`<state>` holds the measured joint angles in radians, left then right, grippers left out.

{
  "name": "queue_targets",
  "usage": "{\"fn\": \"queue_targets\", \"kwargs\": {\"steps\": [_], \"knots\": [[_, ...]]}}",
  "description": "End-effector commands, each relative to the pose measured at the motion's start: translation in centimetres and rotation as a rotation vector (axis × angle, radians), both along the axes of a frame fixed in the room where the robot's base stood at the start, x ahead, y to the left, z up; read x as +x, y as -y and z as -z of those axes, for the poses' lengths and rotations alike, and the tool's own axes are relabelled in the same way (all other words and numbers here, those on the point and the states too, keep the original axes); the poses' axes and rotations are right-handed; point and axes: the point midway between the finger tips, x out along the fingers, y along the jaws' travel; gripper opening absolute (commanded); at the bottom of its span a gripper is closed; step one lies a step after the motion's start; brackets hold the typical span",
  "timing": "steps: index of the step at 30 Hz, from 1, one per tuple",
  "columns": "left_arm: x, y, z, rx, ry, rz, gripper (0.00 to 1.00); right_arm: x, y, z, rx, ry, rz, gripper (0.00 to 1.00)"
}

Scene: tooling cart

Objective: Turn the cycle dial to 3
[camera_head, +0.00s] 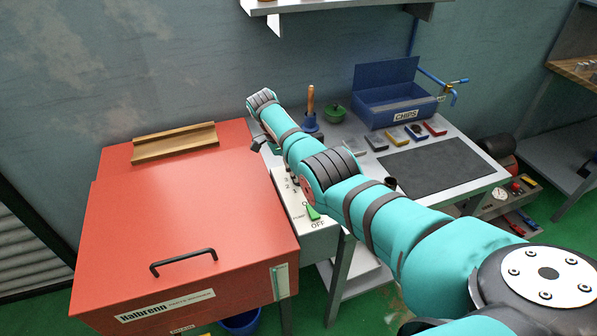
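The red parts washer (190,230) stands at the left with its lid shut. Its pale control panel (327,222) is on its right side, with small printed numbers along it and a green switch (313,213) near the OFF label. The cycle dial itself is not clearly visible; my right arm covers much of the panel. My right arm reaches in from the lower right across the panel. Only a dark part of my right gripper (258,144) shows beside the washer's far right edge; its fingertips are hidden. My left gripper is out of view.
A wooden tray (175,143) lies on the washer's back. A shelf (345,8) overhangs the back.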

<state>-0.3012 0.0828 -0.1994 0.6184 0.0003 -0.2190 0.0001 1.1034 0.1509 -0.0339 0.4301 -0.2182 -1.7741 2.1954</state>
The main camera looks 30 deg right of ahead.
Motion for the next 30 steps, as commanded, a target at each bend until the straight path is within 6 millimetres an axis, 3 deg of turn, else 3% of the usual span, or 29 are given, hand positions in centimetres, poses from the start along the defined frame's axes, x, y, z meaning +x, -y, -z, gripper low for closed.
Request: {"fn": "queue_targets", "kwargs": {"steps": [13, 21, 30], "knots": [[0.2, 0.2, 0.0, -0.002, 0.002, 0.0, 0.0, 2.5, -2.5, -8.4, 0.0, 0.001, 0.001, 0.35], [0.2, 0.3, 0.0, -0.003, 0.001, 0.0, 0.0, 2.8, -2.9, -10.0, 0.0, 0.0, 0.001, 0.35], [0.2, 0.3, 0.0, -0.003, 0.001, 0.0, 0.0, 2.9, -2.9, -10.1, 0.0, 0.0, 0.001, 0.35]]}}
